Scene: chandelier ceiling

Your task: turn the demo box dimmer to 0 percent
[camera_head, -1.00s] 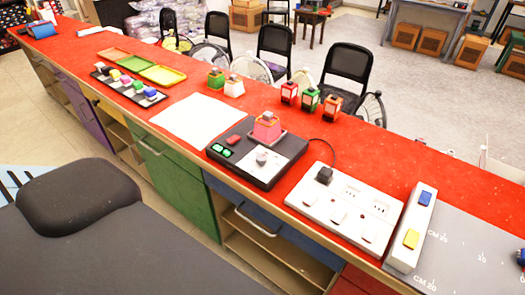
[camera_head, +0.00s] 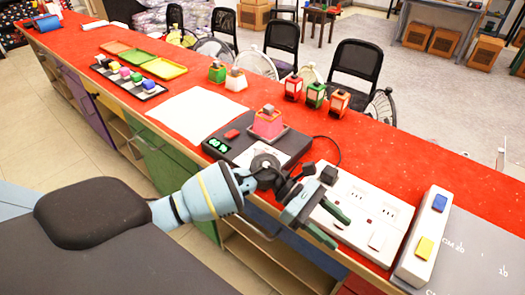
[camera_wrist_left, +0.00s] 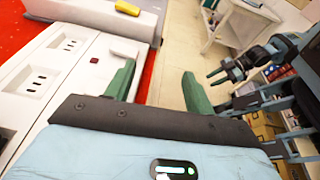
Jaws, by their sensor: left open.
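The demo box (camera_head: 237,151) is a dark box on the red counter, with a green-lit display (camera_head: 216,145), a red button and a pink lantern (camera_head: 267,124) on top. The display's figures are too small to read. My left arm covers its dimmer knob area. My left gripper (camera_head: 341,233) is open and empty, to the right of the demo box, over the front edge of the white socket panel. In the left wrist view, its green fingers (camera_wrist_left: 158,72) are apart with nothing between them. My right gripper (camera_wrist_left: 216,78) shows small at the right there; its jaw state is unclear.
The white socket panel (camera_head: 374,190) with a black plug (camera_head: 328,175) lies right of the demo box. Beyond it is a white switch bar (camera_head: 407,266) with blue and yellow switches. Several small lanterns stand behind. White paper (camera_head: 200,112) lies left. Bare red counter shows behind the panel.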

